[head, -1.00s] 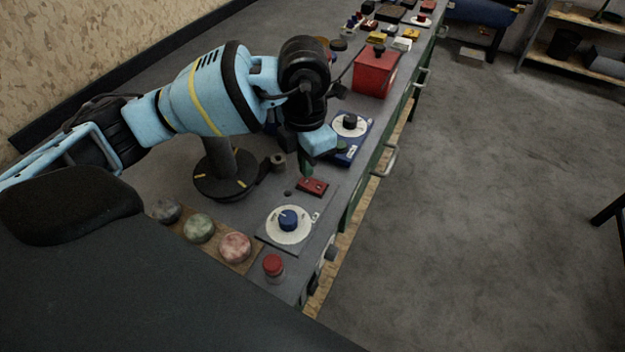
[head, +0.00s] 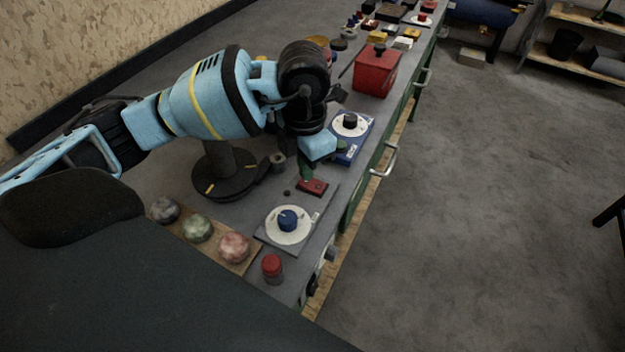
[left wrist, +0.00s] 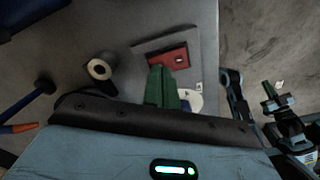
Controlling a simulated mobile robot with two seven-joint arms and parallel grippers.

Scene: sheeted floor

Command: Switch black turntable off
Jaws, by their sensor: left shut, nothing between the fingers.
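A dark grey turntable plate (head: 268,238) lies near the bench's front edge, with a white disc and blue knob. A red switch block (head: 312,187) sits at its far end; it also shows in the left wrist view (left wrist: 168,58). My left gripper (head: 306,172) is shut and empty, green fingers pointing down just beside the switch. In the left wrist view the fingers (left wrist: 161,72) overlap the switch's near edge; I cannot tell whether they touch it. My right gripper (left wrist: 273,88) shows small at the right of the left wrist view; its opening is unclear.
A blue turntable (head: 349,150) with a black knob and a red box (head: 376,72) stand farther back. A round black base with a post (head: 225,185) is left of my gripper. Several round stones (head: 199,229) and a red-capped jar (head: 272,268) are nearer.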

